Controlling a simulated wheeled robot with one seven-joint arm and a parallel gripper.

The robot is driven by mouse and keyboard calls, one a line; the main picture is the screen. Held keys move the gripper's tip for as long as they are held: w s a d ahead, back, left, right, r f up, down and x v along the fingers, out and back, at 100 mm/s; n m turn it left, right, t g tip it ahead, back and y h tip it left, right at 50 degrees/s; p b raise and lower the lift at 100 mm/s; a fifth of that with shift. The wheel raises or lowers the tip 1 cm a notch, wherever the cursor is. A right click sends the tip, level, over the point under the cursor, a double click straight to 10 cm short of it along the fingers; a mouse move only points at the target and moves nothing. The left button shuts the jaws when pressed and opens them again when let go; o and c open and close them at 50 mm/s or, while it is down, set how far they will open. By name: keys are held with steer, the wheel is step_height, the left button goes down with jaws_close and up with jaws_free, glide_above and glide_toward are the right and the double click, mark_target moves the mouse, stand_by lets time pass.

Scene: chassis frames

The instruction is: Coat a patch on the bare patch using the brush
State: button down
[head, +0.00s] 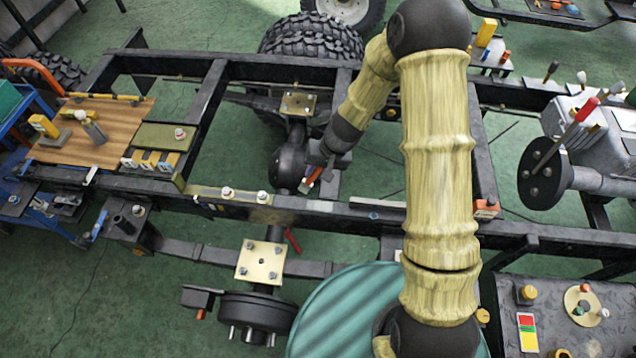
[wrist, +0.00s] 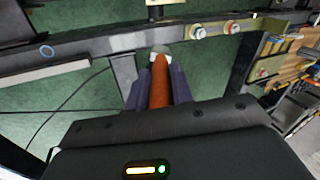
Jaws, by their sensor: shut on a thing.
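My gripper (head: 322,168) is shut on the orange-red handle of the brush (head: 312,178), above the open gap behind the near chassis rail. In the wrist view, the brush (wrist: 159,85) stands between the two dark fingers (wrist: 160,92), with a pale head pointing away toward the rail. A dull brown area, which looks like the bare patch (head: 272,215), lies on the dark near rail, left of and below the gripper in the head view. The brush appears apart from it. A small blue ring (head: 374,215) marks the rail farther right; it also shows in the wrist view (wrist: 46,51).
Knobs (head: 227,192) stand on the rail left of the brown area. A wooden board (head: 90,130) with loose items is at the left, and a ribbed green drum (head: 340,315) is in front.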

steer(key=shift+f, duration=0.1)
steer(key=shift+f+b, duration=0.45)
steer(key=shift+b, duration=0.2)
steer(key=w+d+f, duration=0.1)
steer(key=w+d, duration=0.1)
steer(key=d, duration=0.7)
steer(key=w+d+f, duration=0.1)
steer(key=w+d, duration=0.2)
steer(key=d, duration=0.5)
steer(key=shift+w+d+f+m, duration=0.15)
steer(key=shift+w+d+m, duration=0.15)
steer(key=shift+w+d, duration=0.15)
steer(key=shift+d, duration=0.05)
